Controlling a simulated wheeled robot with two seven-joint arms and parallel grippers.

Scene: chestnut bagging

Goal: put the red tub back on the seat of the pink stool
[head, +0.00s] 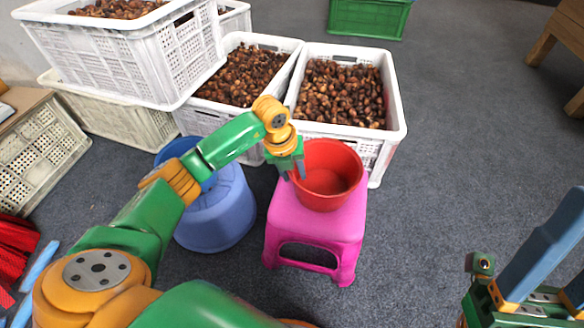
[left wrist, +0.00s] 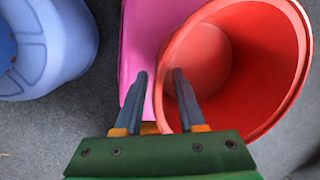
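The red tub (head: 328,180) stands upright on the seat of the pink stool (head: 310,228), towards its back right. The tub is empty inside. My left gripper (head: 293,170) is at the tub's left rim, pointing down. In the left wrist view its two fingers (left wrist: 160,85) are spread, one inside the red tub (left wrist: 255,75) and one outside over the pink stool (left wrist: 146,40). The rim passes between them with a gap showing. My right gripper (head: 560,258) is at the lower right, its fingers apart and empty, partly cut off by the frame.
White crates of chestnuts (head: 395,125) stand right behind the stool. A green crate (head: 368,18) and a wooden piece of furniture (head: 545,45) stand farther back. The floor to the right is clear.

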